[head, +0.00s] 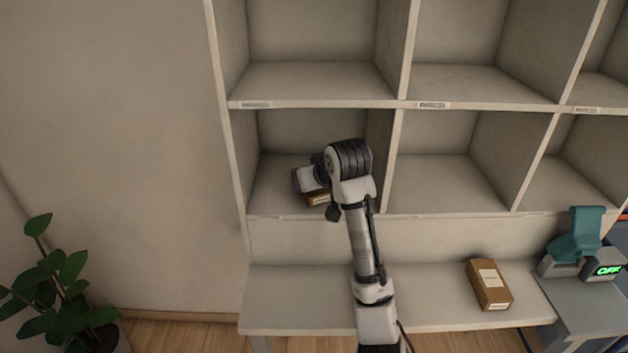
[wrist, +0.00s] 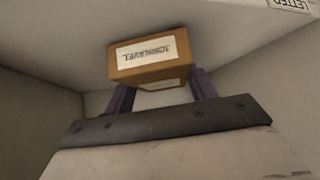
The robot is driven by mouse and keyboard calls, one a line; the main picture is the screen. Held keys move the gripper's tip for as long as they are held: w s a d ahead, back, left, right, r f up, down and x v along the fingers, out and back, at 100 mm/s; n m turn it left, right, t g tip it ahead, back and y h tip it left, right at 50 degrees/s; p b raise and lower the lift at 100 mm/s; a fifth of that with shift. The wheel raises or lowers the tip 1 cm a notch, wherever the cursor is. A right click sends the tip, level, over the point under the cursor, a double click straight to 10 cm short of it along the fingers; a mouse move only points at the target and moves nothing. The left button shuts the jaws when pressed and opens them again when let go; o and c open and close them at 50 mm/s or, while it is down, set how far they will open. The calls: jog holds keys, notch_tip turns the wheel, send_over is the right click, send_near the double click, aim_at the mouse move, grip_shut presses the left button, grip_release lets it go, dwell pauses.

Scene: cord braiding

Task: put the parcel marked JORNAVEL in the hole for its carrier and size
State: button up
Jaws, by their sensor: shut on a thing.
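The parcel marked JORNAVEL (wrist: 155,57) is a small brown box with a white label, which reads upside down in the wrist view. My gripper (wrist: 160,92) is shut on it, one dark finger on each side. In the head view the parcel (head: 318,199) shows only in part beside my gripper (head: 308,184), both within the lower left hole (head: 275,192) of the shelf. My wrist hides some of the parcel, and I cannot tell whether it touches the hole's floor.
Other holes, such as the lower middle one (head: 445,180), look empty. Rim labels are mostly unreadable; one in the wrist view seems to read LETTER (wrist: 290,4). Another brown parcel (head: 489,285) lies on the bench (head: 290,300), near a teal device (head: 577,240). A plant (head: 55,275) stands left.

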jog(key=shift+f, duration=0.2)
jog(key=o, duration=1)
jog(key=shift+o, duration=0.2)
jog(key=shift+r, duration=0.1)
jog(key=shift+r, duration=0.2)
jog(key=v, duration=1.1)
jog(key=shift+s+r, duration=0.3)
jog(key=shift+d, duration=0.15)
